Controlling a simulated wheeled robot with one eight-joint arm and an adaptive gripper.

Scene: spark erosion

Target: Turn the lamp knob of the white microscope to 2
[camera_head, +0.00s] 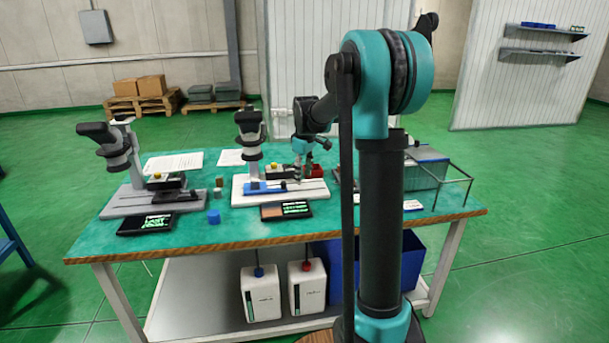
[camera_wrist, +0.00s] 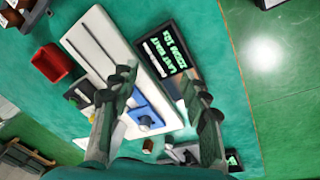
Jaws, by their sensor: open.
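The white microscope stands mid-table in the head view, with a white base (camera_head: 305,190), a grey-white column and dark eyepieces (camera_head: 248,122). A blue stage piece (camera_head: 265,187) lies over its base. In the wrist view the white base (camera_wrist: 100,28) runs diagonally, with the blue piece (camera_wrist: 150,106) partly between my fingers. A small round silvery part (camera_wrist: 146,122) shows on the blue piece; I cannot tell whether it is the lamp knob. No knob scale is readable. My gripper (camera_head: 304,172) is open and empty above the right part of the base; its fingers (camera_wrist: 158,108) spread over it.
A second, greyer microscope (camera_head: 140,200) stands at the left. Dark display units (camera_head: 147,224) (camera_head: 287,210) lie before both microscopes. A red box (camera_wrist: 52,62) sits beside the white base. A wire-frame stand (camera_head: 470,180) is at the right.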

